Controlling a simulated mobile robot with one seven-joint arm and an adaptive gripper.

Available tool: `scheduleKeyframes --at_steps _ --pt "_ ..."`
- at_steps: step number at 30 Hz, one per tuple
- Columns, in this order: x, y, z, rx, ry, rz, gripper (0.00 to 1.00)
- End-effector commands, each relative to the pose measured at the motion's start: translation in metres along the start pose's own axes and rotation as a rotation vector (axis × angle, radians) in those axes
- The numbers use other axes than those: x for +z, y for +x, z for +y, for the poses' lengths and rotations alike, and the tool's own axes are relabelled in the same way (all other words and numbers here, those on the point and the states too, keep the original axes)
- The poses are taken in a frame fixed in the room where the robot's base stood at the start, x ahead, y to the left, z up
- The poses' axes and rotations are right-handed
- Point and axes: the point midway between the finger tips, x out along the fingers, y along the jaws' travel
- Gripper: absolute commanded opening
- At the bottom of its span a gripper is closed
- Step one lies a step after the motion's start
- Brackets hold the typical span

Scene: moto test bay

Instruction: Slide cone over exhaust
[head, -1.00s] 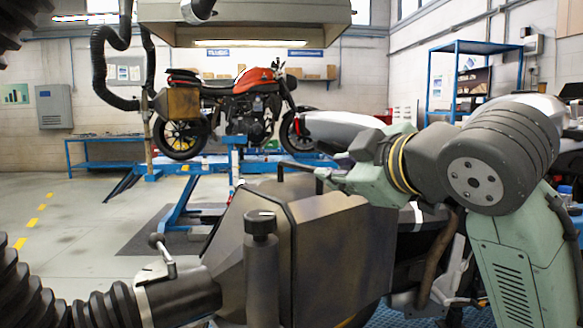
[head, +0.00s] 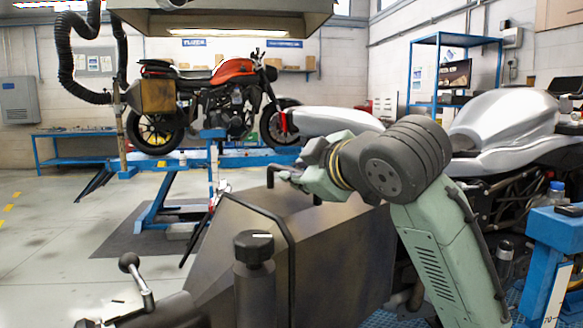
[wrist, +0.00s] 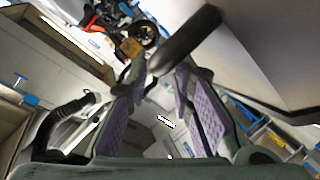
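The cone (head: 335,265) is a large dark metal hood in front of me in the head view, with a raised rim and a bar handle (head: 274,173) on top. My gripper (head: 300,180) is at this handle. In the wrist view, the purple-padded fingers of my gripper (wrist: 166,78) close in at their tips on the dark handle bar (wrist: 190,40). The silver motorcycle (head: 505,115) stands at the right, behind my arm. I cannot make out its exhaust; the cone and my arm hide much of that side.
A black knob on a post (head: 253,248) and a lever with a ball end (head: 130,263) stand close in front. A red motorcycle (head: 235,75) is on a blue lift behind. A blue bench (head: 558,228) is at the right. The floor (head: 60,240) at left is clear.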

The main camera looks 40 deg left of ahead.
Motion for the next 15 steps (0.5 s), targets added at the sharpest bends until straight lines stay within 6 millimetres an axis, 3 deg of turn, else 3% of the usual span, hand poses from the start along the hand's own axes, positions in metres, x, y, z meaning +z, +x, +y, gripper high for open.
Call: scheduleKeyframes --at_steps 6,15 --pt "-0.001 0.03 0.001 -0.001 0.002 0.0 0.21" --pt "0.0 0.039 0.0 0.001 -0.001 0.001 0.21"
